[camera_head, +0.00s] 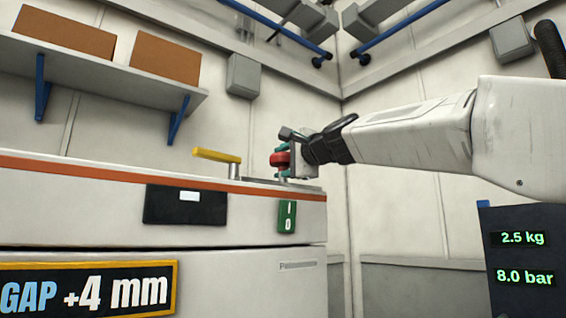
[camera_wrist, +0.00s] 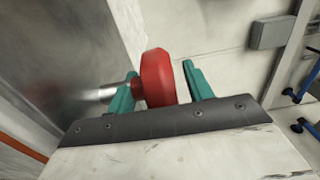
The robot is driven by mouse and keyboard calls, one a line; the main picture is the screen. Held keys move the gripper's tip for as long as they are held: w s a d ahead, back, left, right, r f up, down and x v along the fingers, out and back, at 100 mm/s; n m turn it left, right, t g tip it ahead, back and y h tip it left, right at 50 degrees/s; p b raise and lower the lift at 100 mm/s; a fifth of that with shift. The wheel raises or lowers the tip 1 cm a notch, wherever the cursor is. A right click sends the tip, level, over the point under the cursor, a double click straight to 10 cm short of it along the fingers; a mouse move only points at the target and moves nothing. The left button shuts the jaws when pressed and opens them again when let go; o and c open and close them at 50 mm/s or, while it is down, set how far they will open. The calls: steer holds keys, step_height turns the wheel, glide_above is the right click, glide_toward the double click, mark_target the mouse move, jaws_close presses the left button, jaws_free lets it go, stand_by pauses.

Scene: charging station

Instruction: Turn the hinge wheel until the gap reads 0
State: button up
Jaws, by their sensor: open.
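The red hinge wheel (camera_head: 280,160) sits on a short metal shaft at the right end of the white cabinet's top. In the wrist view the red wheel (camera_wrist: 158,78) stands between the two teal fingers of my gripper (camera_wrist: 160,88). The right finger is close to or touching the wheel's edge; a gap with the shaft shows at the left finger. My gripper (camera_head: 287,150) is open around the wheel. The gap sign (camera_head: 90,288) on the cabinet front reads +4 mm.
A yellow lever (camera_head: 217,155) sticks up from the cabinet top (camera_head: 100,168), left of the wheel. A green switch plate (camera_head: 287,216) is on the front. A shelf (camera_head: 110,78) with brown boxes hangs behind. A dark panel (camera_head: 525,290) at right reads 2.5 kg and 8.0 bar.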

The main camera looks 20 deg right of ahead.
steer(key=c, duration=1)
steer(key=shift+n+y, duration=0.3)
steer(key=shift+y, duration=0.1)
steer(key=n+g+y, duration=0.2)
steer(key=y, duration=0.1)
steer(key=shift+d, duration=0.1)
steer(key=n+g+y, duration=0.5)
steer(key=shift+w+y, duration=0.1)
steer(key=shift+y, duration=0.2)
steer(key=n+g+y, duration=0.1)
steer(key=n+g, duration=0.1)
steer(key=g, duration=0.1)
steer(key=n+g+y, duration=0.1)
steer(key=n+g, duration=0.1)
steer(key=g, duration=0.1)
steer(key=shift+f+n+g+y, duration=0.1)
steer(key=shift+n+g+y, duration=0.2)
steer(key=shift+g, duration=0.1)
steer(key=shift+n+g, duration=1.3)
steer(key=shift+g, duration=0.7)
steer(key=shift+n+g, duration=0.6)
steer(key=shift+g, duration=0.4)
